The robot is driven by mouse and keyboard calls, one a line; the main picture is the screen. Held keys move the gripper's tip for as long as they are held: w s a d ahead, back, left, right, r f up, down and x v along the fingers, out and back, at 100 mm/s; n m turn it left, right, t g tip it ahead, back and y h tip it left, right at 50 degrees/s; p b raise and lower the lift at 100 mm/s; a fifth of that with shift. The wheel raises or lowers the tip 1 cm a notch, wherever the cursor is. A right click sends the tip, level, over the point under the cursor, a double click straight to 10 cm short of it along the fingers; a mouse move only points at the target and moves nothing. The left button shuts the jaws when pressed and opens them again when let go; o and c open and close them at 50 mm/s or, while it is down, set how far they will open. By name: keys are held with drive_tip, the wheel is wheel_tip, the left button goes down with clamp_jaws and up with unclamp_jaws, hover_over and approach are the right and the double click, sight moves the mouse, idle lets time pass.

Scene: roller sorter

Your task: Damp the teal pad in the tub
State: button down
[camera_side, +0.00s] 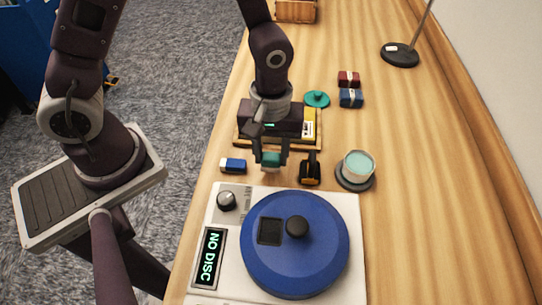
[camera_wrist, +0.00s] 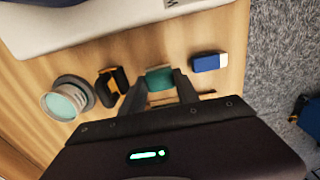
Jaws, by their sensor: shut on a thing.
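The teal pad (camera_side: 271,159) is between the fingers of my gripper (camera_side: 269,163), which is shut on it. In the wrist view the pad (camera_wrist: 159,78) shows between the two dark fingertips (camera_wrist: 161,88). Whether the pad touches the table or hangs just above it, I cannot tell. The tub (camera_side: 359,178) is a small round pale vessel with teal contents, on a dark round base. It stands to the right of my gripper in the side view and at the left in the wrist view (camera_wrist: 61,118), apart from the pad.
A black and orange object (camera_side: 310,170) stands between my gripper and the tub. A blue and white block (camera_side: 233,165) lies left. A white machine (camera_side: 352,277) with a blue round lid is in front. A teal knobbed disc (camera_side: 316,98) and wooden tray (camera_side: 318,145) are behind.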

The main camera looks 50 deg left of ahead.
drive_tip(key=shift+r, duration=2.5)
drive_tip(key=shift+r, duration=0.15)
wheel_tip(320, 180, up, 9)
drive_tip(key=w+d, duration=1.2)
drive_tip(key=w, duration=0.2)
drive_tip(key=shift+s+d+f, duration=0.1)
drive_tip(key=shift+d+f, duration=0.05)
drive_tip(key=shift+f, duration=4.6)
drive_tip(key=shift+f, duration=1.15)
wheel_tip(320, 180, up, 7)
